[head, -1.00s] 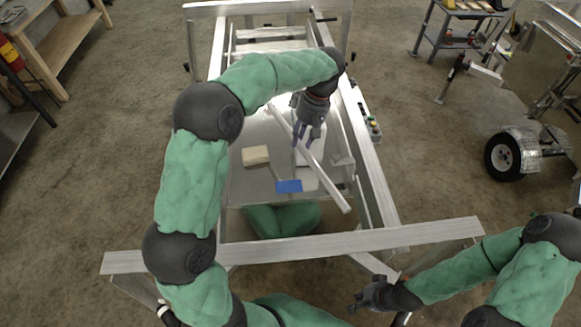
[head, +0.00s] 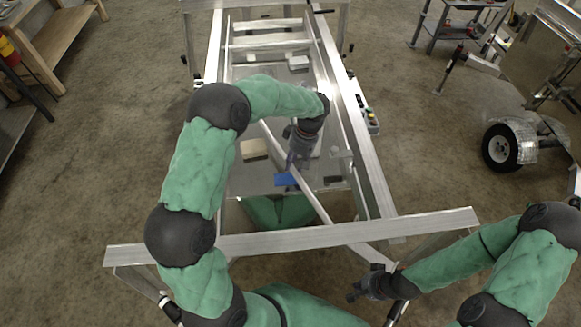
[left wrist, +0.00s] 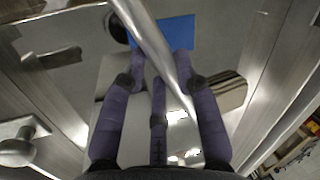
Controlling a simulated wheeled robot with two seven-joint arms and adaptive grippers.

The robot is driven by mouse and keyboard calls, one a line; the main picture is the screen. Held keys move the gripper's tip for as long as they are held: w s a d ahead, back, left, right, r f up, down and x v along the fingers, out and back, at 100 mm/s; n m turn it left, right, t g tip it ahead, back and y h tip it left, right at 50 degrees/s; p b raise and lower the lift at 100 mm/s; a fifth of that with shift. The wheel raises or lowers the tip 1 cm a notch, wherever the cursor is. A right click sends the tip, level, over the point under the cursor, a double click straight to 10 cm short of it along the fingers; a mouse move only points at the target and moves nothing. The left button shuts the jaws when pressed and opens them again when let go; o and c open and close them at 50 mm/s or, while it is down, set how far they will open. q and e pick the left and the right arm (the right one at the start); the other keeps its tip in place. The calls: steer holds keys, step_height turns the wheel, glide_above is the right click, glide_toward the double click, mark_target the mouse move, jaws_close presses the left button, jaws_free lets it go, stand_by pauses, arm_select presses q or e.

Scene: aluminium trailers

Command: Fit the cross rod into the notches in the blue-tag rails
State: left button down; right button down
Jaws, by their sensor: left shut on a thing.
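The cross rod (head: 312,198) is a thin pale metal bar, lying slanted from upper left to lower right in the head view. My left gripper (head: 299,158) is shut on it, above the trailer bed between the long rails. In the left wrist view the rod (left wrist: 150,42) runs slanted between the purple fingers (left wrist: 160,90). A blue tag or plate (head: 286,180) shows beside the rod; in the wrist view it is partly behind the rod (left wrist: 178,32). The left rail (head: 214,50) and right rail (head: 362,150) flank the bed. I cannot make out the notches. My right gripper (head: 364,290) is empty near the front crossbar; its opening is unclear.
A beige block (head: 253,149) and a white box (head: 299,62) lie on the bed. The front crossbar (head: 300,240) spans the near end. A control box (head: 371,117) sits outside the right rail. A wheel (head: 501,148) stands at the right. Floor on both sides is mostly clear.

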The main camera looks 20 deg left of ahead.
mark_target(291, 168)
arm_select(q)
steer(key=shift+s+a+r, duration=0.15)
steer(key=shift+s+a, duration=0.1)
steer(key=shift+s, duration=0.55)
steer(key=shift+s+a, duration=0.1)
steer(key=shift+s, duration=0.25)
steer(key=shift+f+p, duration=0.3)
steer(key=shift+f, duration=0.2)
steer(key=shift+w+f, duration=0.25)
steer(key=shift+s+f, duration=0.1)
steer(key=shift+s, duration=0.05)
steer(key=shift+f+b, duration=0.45)
steer(key=shift+b, duration=0.2)
steer(key=c, duration=0.9)
jaws_free()
steer(key=shift+r, duration=0.1)
